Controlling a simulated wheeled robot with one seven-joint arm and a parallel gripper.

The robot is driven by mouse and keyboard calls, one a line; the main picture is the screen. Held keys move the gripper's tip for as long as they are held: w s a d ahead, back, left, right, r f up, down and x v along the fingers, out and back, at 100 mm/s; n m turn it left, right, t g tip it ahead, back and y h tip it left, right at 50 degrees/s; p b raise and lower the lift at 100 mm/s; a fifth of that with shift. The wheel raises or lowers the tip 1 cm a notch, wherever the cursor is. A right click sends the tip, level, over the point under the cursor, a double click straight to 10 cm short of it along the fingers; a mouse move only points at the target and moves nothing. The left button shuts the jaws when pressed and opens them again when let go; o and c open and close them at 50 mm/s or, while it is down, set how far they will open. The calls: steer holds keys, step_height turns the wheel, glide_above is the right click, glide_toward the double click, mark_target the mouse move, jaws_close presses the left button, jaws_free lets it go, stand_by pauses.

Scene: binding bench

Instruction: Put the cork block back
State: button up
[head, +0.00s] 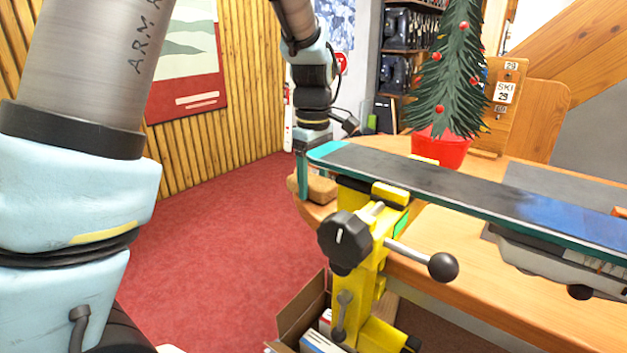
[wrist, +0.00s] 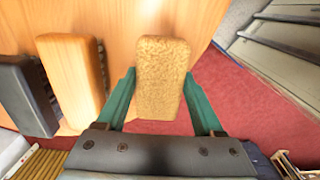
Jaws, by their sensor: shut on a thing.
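The cork block (wrist: 163,65), tan and speckled with rounded corners, is between the green fingers of my gripper (wrist: 160,84) in the wrist view. My gripper is shut on it. I cannot tell whether the block touches the bench.
A ski (head: 450,188) lies across a yellow vise (head: 372,255) with a black knob. In the wrist view a pale wood block (wrist: 75,82) and a dark block (wrist: 27,95) lie left of the cork. An open cardboard box (head: 300,318) stands below. Red carpet is clear at left.

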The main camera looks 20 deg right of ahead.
mark_target(313, 179)
steer(key=shift+f, duration=0.1)
steer(key=o, duration=1.2)
step_height(313, 179, up, 12)
steer(key=w+a+f+m, duration=0.1)
steer(key=a+f+m, duration=0.1)
steer(key=a+f, duration=0.5)
steer(key=w+a+f+m, duration=0.1)
steer(key=w+a+f, duration=0.1)
steer(key=a, duration=0.9)
steer(key=s+a+f+m, duration=0.2)
steer(key=s+a+f, duration=0.1)
steer(key=a, duration=0.3)
steer(key=s+a+f+m+t, duration=0.1)
steer(key=s+a+f+m, duration=0.1)
steer(key=s+a+f, duration=0.2)
steer(key=shift+a+t+b, duration=0.3)
steer(key=shift+a+b, duration=0.15)
steer(key=shift+a, duration=0.65)
